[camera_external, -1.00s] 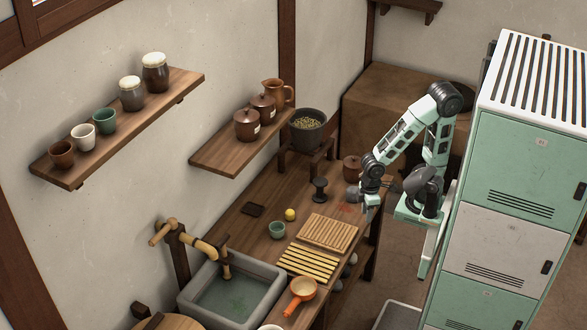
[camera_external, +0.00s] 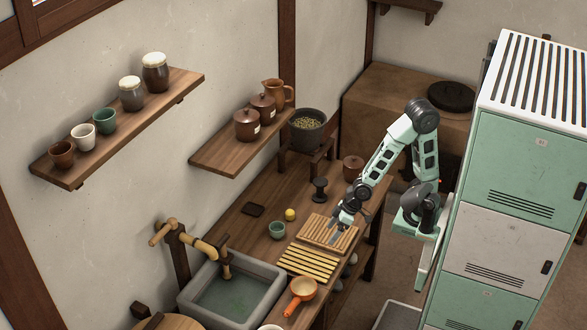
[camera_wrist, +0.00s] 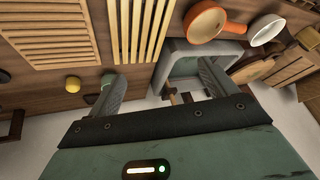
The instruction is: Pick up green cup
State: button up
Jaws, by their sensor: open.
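A small green cup (camera_external: 277,230) stands upright on the wooden worktop, left of the slatted boards and beside a yellow ball (camera_external: 290,214). Another green cup (camera_external: 106,121) stands on the upper wall shelf. My gripper (camera_external: 338,232) is open and empty over the brown slatted board, to the right of the worktop cup and apart from it. In the wrist view my two fingers (camera_wrist: 160,82) are spread. The worktop cup (camera_wrist: 107,77) shows there behind the left finger, which hides part of it.
A brown slatted board (camera_external: 328,232) and yellow slats (camera_external: 308,262) lie right of the cup. A stone sink (camera_external: 272,305) with a bamboo spout and an orange pan (camera_external: 302,289) are nearer the camera.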

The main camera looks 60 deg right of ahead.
jog(key=w+d+f+m+t+b, duration=0.1)
jog(key=w+f+m+t+b, duration=0.1)
jog(key=w+f+t+b, duration=0.35)
jog(key=m+t+h, duration=0.2)
jog(key=m+h, duration=0.1)
jog(key=h, duration=0.1)
send_near(271, 227)
jog(key=shift+w+d+f, duration=0.25)
jog(key=shift+w+f, duration=0.15)
jog(key=shift+w, duration=0.3)
jog(key=x, duration=0.4)
jog(key=shift+s+a+f, duration=0.1)
jog(key=shift+a+f, duration=0.1)
jog(key=shift+a, duration=0.05)
jog(key=shift+w+f, duration=0.3)
jog(key=shift+w, duration=0.3)
jog(key=c, duration=1.1)
